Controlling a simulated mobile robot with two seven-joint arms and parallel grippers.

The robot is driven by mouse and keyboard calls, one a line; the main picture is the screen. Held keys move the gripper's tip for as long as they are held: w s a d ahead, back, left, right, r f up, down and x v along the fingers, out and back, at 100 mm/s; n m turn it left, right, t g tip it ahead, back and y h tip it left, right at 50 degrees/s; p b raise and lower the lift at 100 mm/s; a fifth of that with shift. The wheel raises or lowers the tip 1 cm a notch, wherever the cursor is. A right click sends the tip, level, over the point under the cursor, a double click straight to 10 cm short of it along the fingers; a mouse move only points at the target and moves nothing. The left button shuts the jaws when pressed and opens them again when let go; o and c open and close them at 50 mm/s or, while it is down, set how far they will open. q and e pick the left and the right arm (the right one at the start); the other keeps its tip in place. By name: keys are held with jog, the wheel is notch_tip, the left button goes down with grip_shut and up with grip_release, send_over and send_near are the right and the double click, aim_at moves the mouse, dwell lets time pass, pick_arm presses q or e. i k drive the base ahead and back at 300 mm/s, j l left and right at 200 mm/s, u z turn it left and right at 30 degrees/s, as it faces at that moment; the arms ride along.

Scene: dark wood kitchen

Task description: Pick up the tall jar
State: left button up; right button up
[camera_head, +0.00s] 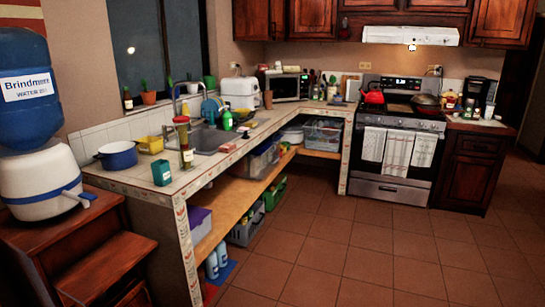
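A tall, narrow jar or bottle (183,136) with a reddish top and a dark, label-like lower part stands upright on the tiled counter (204,172), at the near side of the sink. It is the likeliest tall jar, but it is small here and I cannot tell whether it is one item or two close together. Neither of my grippers shows in the head view.
A teal cup (161,172), a blue pot (117,155) and a yellow container (150,145) stand near it. A water dispenser (40,180) is at the left. The stove (400,145) is at the back. The tiled floor (350,245) is clear.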

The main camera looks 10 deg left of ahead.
aim_at(182, 131)
jog(key=i+u, duration=0.1)
jog(key=i, duration=0.45)
jog(key=i+l+u, duration=0.1)
jog(key=i, duration=0.45)
jog(key=i+l, duration=0.15)
jog(key=i, duration=0.4)
jog(key=i+l+u, duration=0.1)
jog(key=i+u, duration=0.25)
jog(key=i+l+u, duration=0.15)
jog(key=i+u, duration=0.25)
jog(key=i+l+u, duration=0.35)
jog(key=k+j, duration=0.1)
